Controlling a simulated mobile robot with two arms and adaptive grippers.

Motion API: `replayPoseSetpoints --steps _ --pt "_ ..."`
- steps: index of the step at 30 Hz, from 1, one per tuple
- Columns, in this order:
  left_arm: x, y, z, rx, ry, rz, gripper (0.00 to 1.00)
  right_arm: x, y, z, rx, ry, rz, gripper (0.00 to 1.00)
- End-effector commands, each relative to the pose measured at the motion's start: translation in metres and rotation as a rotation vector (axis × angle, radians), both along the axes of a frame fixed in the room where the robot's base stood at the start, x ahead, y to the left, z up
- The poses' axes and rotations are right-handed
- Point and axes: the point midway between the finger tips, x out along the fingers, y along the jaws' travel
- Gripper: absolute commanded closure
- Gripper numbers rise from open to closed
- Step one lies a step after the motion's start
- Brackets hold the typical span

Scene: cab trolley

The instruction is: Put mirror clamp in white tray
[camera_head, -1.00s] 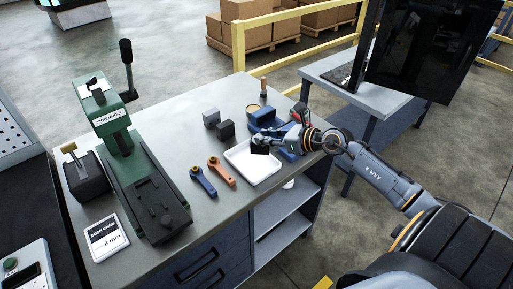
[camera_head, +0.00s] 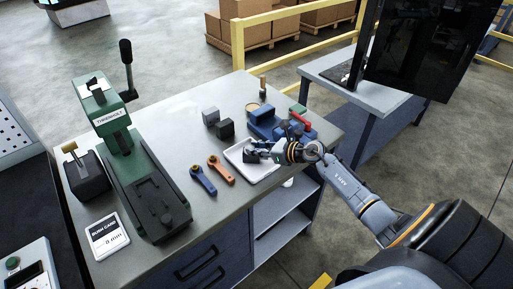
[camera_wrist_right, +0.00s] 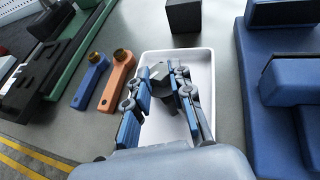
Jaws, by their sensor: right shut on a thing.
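The white tray (camera_head: 262,174) lies on the grey workbench, and it also shows in the right wrist view (camera_wrist_right: 204,72). My right gripper (camera_head: 250,154) is over the tray and low down. In the right wrist view my right gripper (camera_wrist_right: 165,86) is shut on a dark grey piece with a paler face, which I take to be the mirror clamp (camera_wrist_right: 163,74). The fingers hide part of it. I cannot tell whether it touches the tray floor. My left gripper is not in view.
A blue wrench-like part (camera_head: 202,180) and an orange one (camera_head: 221,170) lie left of the tray. Dark blocks (camera_head: 225,129) stand behind it. A blue vise-like fixture (camera_head: 266,122) is close on the right. A green press (camera_head: 140,180) stands farther left.

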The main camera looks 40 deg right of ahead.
Motion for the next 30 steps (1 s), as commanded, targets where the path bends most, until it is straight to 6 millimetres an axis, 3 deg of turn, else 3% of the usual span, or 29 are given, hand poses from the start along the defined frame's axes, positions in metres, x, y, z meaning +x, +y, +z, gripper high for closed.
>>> replayPoseSetpoints --steps 2,3,6,18,30 --pt "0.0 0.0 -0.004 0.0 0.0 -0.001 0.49 0.001 0.0 -0.002 0.0 -0.003 -0.001 1.0" --pt "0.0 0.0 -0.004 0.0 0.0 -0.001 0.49 0.0 0.0 -0.004 0.0 0.001 0.001 0.76" --pt "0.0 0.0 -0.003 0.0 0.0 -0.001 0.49 0.0 0.0 -0.003 0.0 0.001 0.001 0.56" --pt "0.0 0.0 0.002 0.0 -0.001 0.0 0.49 -0.001 0.0 0.002 0.001 0.0 0.0 0.55" --pt "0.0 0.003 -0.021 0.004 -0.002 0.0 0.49 -0.066 -0.026 0.025 -0.005 0.004 0.003 0.55"
